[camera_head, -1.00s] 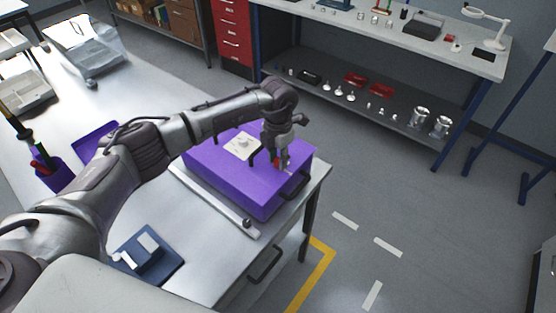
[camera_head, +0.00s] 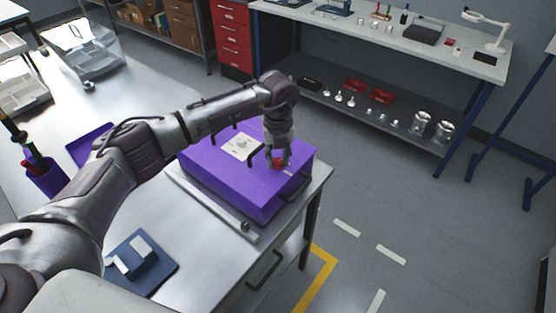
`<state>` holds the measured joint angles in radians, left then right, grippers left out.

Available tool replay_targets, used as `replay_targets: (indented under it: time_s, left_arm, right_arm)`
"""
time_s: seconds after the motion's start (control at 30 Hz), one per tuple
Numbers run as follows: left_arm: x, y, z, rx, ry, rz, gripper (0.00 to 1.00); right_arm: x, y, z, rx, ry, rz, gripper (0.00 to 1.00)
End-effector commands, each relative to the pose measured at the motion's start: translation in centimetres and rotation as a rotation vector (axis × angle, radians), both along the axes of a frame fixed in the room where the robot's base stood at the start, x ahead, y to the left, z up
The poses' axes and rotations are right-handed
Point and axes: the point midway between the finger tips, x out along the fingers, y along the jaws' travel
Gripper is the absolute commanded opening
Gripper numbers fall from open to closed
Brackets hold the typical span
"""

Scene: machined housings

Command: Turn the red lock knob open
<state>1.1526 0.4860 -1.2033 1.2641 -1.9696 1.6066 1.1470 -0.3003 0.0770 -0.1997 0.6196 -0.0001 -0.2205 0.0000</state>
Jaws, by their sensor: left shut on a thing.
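The red lock knob (camera_head: 277,163) sits on top of the purple housing (camera_head: 222,181), near its right front corner. My left gripper (camera_head: 278,160) points down over the knob and is shut on it, with the fingers partly covering it. Red shows between and below the fingers. A small pale mark (camera_head: 289,172) lies on the housing just right of the knob. The knob's exact angle is too small to read. My right gripper is not in view.
A white plate with a round knob (camera_head: 241,147) is on the housing's top, left of the gripper. A black handle (camera_head: 291,191) is on its front. A metal bar (camera_head: 214,206) lies along the housing's near side.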

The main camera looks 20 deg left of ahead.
Motion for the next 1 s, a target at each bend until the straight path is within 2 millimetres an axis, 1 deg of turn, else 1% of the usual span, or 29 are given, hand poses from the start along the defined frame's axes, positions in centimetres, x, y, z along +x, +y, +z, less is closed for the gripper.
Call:
replay_targets:
  time_s: [0.2, 0.43, 0.7, 1.0]
  left_arm:
    - [0.01, 0.00, -0.05, 0.000, 0.000, 0.165, 0.00]
    - [0.02, -0.02, -0.01, -0.001, 0.000, 0.280, 0.00]
    - [0.03, -0.03, 0.03, -0.001, 0.000, 0.338, 0.00]
    - [0.03, -0.02, 0.04, 0.000, 0.000, 0.345, 0.00]
  right_arm:
    - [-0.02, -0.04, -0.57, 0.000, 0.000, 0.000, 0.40]
    - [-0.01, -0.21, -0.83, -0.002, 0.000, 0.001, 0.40]
    - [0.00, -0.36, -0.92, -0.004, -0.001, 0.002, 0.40]
    - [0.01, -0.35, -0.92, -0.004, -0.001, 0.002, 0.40]
